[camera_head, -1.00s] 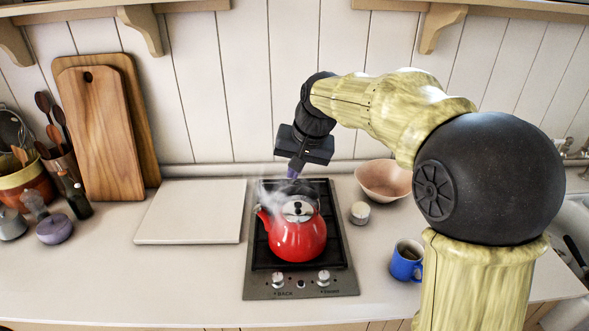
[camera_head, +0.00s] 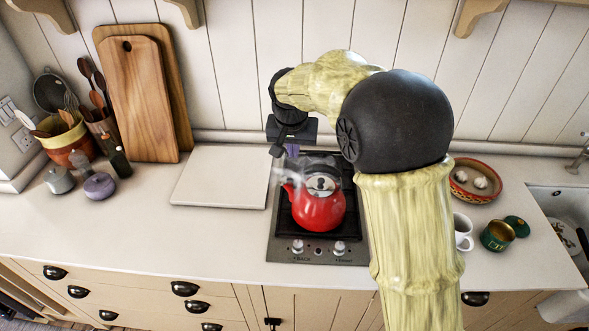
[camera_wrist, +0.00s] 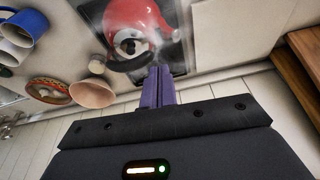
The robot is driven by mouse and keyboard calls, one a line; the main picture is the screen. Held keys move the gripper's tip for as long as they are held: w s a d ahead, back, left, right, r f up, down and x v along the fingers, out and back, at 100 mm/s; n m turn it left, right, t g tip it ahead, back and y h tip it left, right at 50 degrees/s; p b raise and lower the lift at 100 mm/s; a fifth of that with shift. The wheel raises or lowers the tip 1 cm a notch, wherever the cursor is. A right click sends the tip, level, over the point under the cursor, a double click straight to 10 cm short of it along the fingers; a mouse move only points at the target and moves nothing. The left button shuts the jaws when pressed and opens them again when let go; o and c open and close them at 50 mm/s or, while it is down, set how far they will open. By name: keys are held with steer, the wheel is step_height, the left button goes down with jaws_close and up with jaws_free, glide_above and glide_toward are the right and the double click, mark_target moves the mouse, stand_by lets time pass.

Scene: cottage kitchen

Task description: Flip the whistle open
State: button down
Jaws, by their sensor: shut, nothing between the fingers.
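The red kettle (camera_head: 318,210) stands on the black hob, with a steel lid and a dark handle. Its spout (camera_head: 290,189) points left, with steam around it. The whistle at the spout is too small and blurred by steam to tell whether it is open or shut. My gripper (camera_head: 291,152) is above and behind the kettle, toward the wall, apart from the spout. In the wrist view, the purple fingers (camera_wrist: 158,72) are together and empty, near the dark handle (camera_wrist: 130,62) in the picture. The kettle's red body (camera_wrist: 135,15) shows at the top, partly cut off.
The hob (camera_head: 283,228) has knobs in front. A pale slab (camera_head: 218,178) lies left of it; wooden boards (camera_head: 150,100) lean on the wall. A pink bowl (camera_wrist: 92,93) and a blue mug (camera_wrist: 25,24) show in the wrist view. The counter's front left is clear.

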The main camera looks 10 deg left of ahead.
steer(key=shift+f, duration=0.15)
steer(key=p, duration=0.5)
glide_toward(295, 185)
steer(key=x, duration=0.5)
steer(key=shift+w+f, duration=0.15)
steer(key=shift+w, duration=0.05)
steer(key=shift+f+p, duration=0.3)
steer(key=shift+f, duration=0.3)
